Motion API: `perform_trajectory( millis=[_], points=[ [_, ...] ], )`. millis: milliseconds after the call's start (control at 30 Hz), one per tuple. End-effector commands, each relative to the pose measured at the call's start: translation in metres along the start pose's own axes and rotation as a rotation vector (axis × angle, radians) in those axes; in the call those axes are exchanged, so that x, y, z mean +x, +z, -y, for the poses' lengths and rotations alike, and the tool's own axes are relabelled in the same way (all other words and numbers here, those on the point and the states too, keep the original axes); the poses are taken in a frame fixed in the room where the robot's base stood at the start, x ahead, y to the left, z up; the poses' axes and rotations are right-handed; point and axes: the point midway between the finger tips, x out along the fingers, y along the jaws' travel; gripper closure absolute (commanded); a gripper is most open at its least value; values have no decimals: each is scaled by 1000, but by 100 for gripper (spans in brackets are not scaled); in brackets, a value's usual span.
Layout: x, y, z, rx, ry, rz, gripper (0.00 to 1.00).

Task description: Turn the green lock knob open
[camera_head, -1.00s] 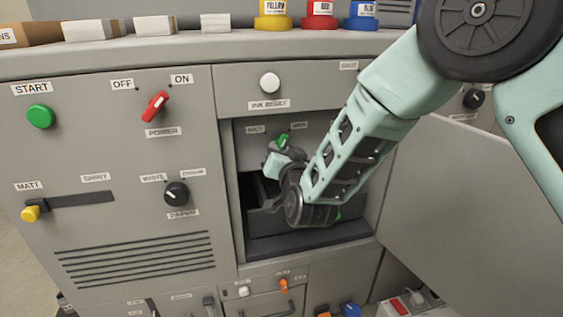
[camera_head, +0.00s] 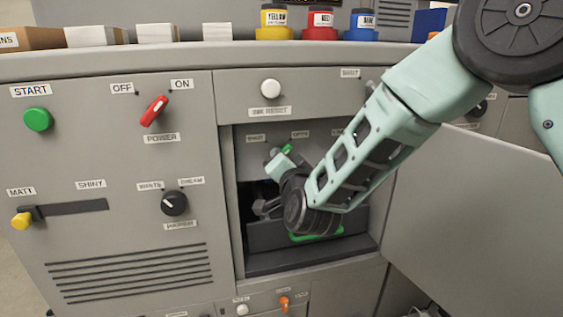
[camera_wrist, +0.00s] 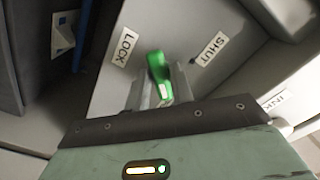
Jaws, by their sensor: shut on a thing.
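The green lock knob (camera_head: 287,149) is on the upper back panel inside the open compartment of the grey machine. In the wrist view the knob (camera_wrist: 156,66) stands between the fingers of my gripper (camera_wrist: 160,88), which is shut on it. The visible end of the knob points up between a LOCK label (camera_wrist: 124,47) on the left and a SHUT label (camera_wrist: 214,48) on the right. In the head view my gripper (camera_head: 277,159) is at the knob, and my wrist hides part of the compartment.
A green handle (camera_head: 318,236) lies low in the compartment below my wrist. A grey lever-like part (camera_head: 266,207) is to its left. The open door (camera_head: 465,215) stands to the right of my arm. Ink bottles (camera_head: 320,24) stand on the top shelf.

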Motion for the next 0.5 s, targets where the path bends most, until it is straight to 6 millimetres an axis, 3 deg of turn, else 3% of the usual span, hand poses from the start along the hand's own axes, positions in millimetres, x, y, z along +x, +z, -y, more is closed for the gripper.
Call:
perform_trajectory(
  millis=[133, 167, 233, 500],
  points=[
    [0, 0, 0, 0, 0, 0, 99],
    [0, 0, 0, 0, 0, 0, 74],
    [0, 0, 0, 0, 0, 0, 56],
    [0, 0, 0, -1, 0, 0, 56]
  ],
)
